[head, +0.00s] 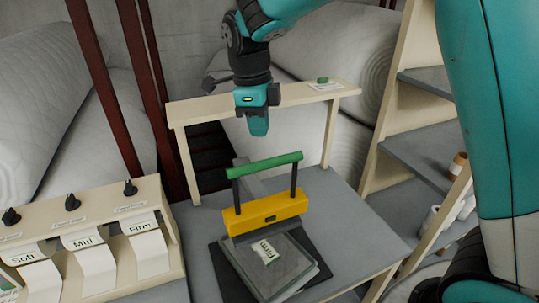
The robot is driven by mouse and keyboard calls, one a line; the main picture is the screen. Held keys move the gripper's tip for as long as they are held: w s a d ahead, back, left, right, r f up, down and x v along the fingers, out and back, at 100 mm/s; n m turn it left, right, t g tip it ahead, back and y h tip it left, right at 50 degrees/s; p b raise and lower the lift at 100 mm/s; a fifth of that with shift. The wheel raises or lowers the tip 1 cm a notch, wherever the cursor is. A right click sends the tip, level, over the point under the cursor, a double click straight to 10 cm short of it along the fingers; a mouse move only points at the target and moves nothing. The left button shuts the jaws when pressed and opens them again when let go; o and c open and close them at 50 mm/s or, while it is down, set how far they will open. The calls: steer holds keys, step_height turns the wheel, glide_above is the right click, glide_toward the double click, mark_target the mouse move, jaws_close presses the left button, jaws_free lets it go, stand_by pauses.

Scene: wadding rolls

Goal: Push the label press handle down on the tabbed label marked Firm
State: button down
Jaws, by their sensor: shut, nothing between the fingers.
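The label press stands on the grey table in the head view, with a yellow crossbar (265,213) and a green handle bar (264,165) raised on two dark posts. A small white and green label (266,252) lies tilted on the grey press bed (285,275); its print is too small to read surely. My gripper (258,128) is shut and empty. It points down just above and behind the green handle bar in the picture, and looks apart from it.
A cream rack (165,218) at left holds hanging strips marked Soft, Mid and Firm under black knobs. A cream shelf frame (190,112) spans behind the press, with a green item (322,80) on top. Grey shelves (430,155) stand at right. White rolls (50,80) fill the back.

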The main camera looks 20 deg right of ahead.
steer(key=shift+f, duration=0.15)
steer(key=f+b, duration=0.3)
steer(key=f, duration=0.1)
steer(key=f+b, duration=0.2)
steer(key=shift+s+d+f+b, duration=0.15)
steer(key=shift+d+f+b, duration=0.15)
steer(key=shift+f, duration=0.1)
stand_by(0.3)
